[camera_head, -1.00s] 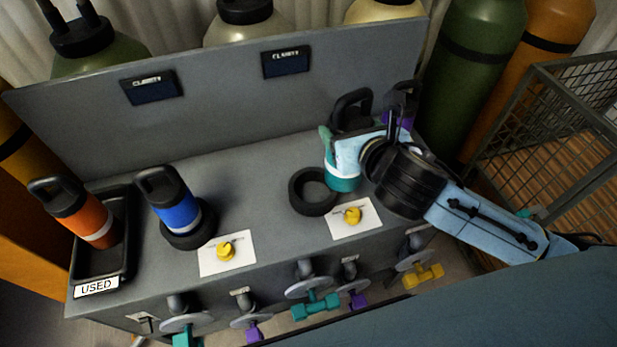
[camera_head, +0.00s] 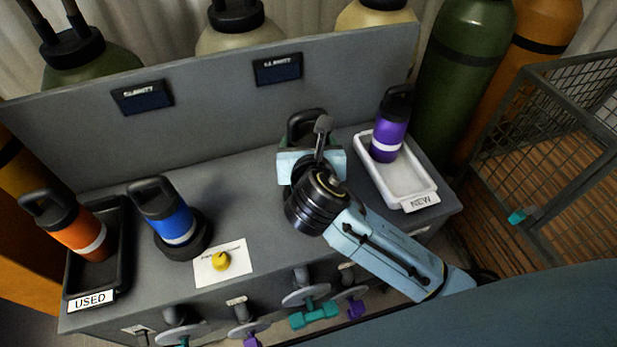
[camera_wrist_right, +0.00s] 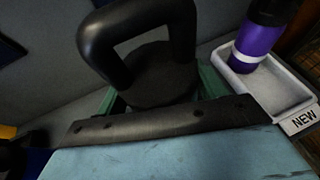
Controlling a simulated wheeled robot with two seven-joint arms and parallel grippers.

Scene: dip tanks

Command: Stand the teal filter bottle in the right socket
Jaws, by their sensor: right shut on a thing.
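The teal filter bottle is mostly hidden behind my right gripper (camera_head: 312,165) in the head view. Its black loop handle (camera_head: 303,124) shows above the gripper. In the right wrist view the black handle and cap (camera_wrist_right: 150,65) stand up close in front, with a strip of teal body (camera_wrist_right: 212,78) beside them. My right gripper is shut on this bottle, which looks roughly upright. The right socket ring is hidden behind my right gripper and wrist, so I cannot tell whether the bottle is in it or above it. My left gripper is not in view.
A blue bottle (camera_head: 171,217) stands in the left socket ring (camera_head: 196,243). A purple bottle (camera_head: 388,130) stands in the white NEW tray (camera_head: 410,183). A yellow knob (camera_head: 221,261) sits on a white card.

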